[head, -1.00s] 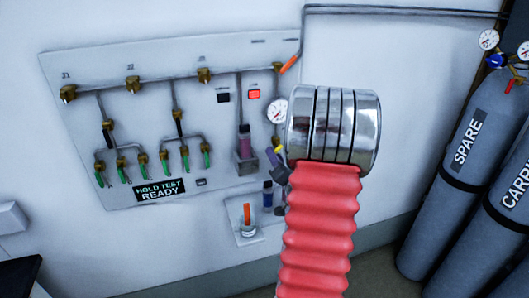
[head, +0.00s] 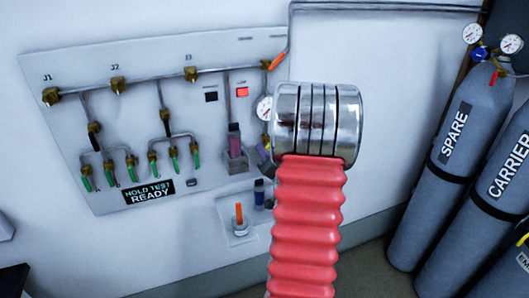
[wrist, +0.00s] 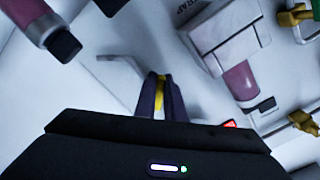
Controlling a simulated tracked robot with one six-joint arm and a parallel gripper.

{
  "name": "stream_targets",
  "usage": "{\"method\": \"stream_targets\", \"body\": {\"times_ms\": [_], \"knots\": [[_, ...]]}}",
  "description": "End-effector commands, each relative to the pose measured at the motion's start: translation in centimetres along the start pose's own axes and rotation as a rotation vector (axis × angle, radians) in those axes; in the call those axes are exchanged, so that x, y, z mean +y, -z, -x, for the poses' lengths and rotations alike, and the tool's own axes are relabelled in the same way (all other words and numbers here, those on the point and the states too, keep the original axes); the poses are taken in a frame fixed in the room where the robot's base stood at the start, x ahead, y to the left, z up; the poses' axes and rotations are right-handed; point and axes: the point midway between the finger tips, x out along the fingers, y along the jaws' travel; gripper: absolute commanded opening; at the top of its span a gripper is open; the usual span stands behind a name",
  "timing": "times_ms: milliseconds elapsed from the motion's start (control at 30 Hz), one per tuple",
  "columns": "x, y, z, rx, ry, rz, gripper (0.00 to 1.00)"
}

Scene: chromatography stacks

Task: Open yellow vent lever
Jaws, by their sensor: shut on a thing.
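The yellow vent lever (wrist: 159,100) shows in the wrist view as a thin yellow strip between my two dark purple fingers. My gripper (wrist: 160,84) is shut on it, and the fingers cover most of it. In the head view a bit of yellow and the purple fingertips of my gripper (head: 263,153) show just below the gauge on the wall panel. My chrome and red bellows arm hides the rest there. How far the lever is turned cannot be told.
A trap vial (head: 235,141) and a small shelf holding an orange stick (head: 239,213) are close to my gripper. Grey cylinders (head: 462,130) stand at the right.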

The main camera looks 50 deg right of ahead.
Motion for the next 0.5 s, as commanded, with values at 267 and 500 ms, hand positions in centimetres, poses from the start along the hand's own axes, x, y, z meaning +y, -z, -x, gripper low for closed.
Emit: {"method": "stream_targets", "body": {"times_ms": [267,500], "knots": [[0.17,-0.06,-0.12,-0.002,-0.003,0.001,0.00],[0.31,-0.24,-0.01,-0.003,-0.005,0.049,0.00]]}}
